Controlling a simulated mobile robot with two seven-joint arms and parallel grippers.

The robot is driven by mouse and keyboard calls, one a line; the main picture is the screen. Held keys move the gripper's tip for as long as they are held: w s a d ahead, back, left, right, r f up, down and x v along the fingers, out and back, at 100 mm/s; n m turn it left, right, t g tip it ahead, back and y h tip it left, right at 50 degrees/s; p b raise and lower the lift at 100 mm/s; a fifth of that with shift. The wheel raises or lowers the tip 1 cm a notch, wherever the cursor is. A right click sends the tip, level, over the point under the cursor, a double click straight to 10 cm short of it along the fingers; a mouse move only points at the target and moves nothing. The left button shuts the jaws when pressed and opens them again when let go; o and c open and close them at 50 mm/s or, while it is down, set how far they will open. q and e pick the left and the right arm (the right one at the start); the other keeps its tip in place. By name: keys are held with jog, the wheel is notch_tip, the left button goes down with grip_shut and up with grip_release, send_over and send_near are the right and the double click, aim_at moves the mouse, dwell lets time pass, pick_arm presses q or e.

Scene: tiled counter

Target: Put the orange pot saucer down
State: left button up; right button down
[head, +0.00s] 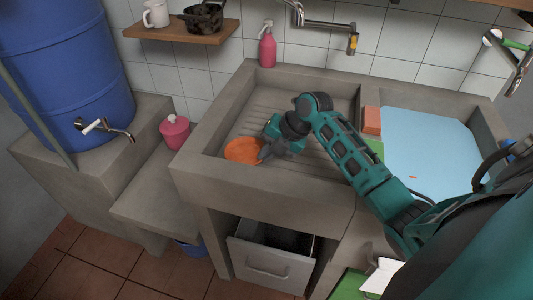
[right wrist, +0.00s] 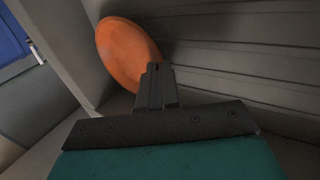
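The orange pot saucer (head: 243,150) is at the left end of the ribbed sink basin (head: 268,105), close to its front left corner. My right gripper (head: 265,153) reaches into the basin from the right, with its fingertips at the saucer's right edge. In the right wrist view the fingers (right wrist: 155,72) are close together on the rim of the saucer (right wrist: 124,50), which looks tilted. I cannot tell whether the saucer touches the basin floor. My left gripper is not in view.
An orange block (head: 372,120) sits on the divider beside the blue water-filled basin (head: 430,140). A pink lidded pot (head: 174,130) stands on the lower ledge at left. The ribbed floor behind the saucer is clear.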

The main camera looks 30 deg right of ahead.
jog(key=shift+f, duration=0.25)
jog(key=c, duration=1.8)
grip_release()
jog(key=shift+o, duration=0.7)
jog(key=shift+r, duration=0.25)
jog(key=p+v, duration=0.1)
jog(key=v, duration=1)
jog(key=shift+s+r, duration=0.2)
jog(key=shift+r, duration=0.15)
jog(key=shift+d, duration=0.15)
